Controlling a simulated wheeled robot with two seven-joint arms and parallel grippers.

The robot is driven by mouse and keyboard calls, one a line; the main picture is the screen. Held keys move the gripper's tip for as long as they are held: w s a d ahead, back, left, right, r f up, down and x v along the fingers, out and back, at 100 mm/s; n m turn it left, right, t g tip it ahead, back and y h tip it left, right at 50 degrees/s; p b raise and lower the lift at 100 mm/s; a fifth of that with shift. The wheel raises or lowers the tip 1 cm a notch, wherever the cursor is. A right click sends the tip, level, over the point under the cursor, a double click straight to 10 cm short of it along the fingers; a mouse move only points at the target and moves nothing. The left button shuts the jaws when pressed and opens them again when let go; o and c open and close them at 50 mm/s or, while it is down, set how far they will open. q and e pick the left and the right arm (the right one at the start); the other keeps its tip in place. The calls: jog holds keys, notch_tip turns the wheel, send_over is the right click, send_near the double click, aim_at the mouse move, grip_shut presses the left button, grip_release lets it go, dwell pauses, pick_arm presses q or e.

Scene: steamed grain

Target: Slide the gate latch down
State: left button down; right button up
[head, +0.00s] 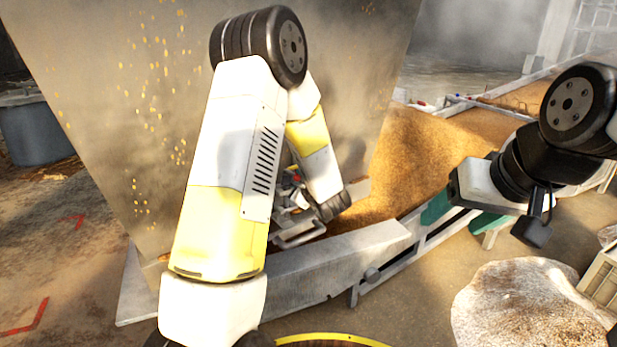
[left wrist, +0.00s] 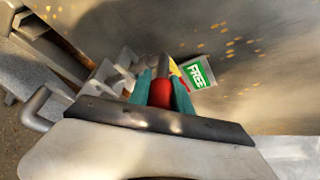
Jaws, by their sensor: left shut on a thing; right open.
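The gate latch has a red grip (left wrist: 160,93) on a dark rod, seen in the left wrist view. My left gripper (left wrist: 161,90) has its two teal fingers on either side of the red grip, shut on it. A green sign reading FREE (left wrist: 198,74) is on the metal face just beyond the latch.
The metal hopper wall (head: 130,90) fills the left and middle. Brown grain (head: 415,160) lies heaped behind a grey metal ledge (head: 335,262). A pale sack-like lump (head: 520,305) stands at the lower right. A dark bin (head: 38,130) is at the far left.

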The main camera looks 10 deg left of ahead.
dwell(0.4)
pick_arm(q)
jog(key=shift+f, duration=1.3)
jog(key=c, duration=1.2)
grip_release()
jog(key=shift+o, duration=0.2)
jog(key=shift+s+d+r, duration=0.1)
jog(key=v, duration=0.7)
jog(key=shift+s, duration=0.3)
jog(key=shift+d, duration=0.15)
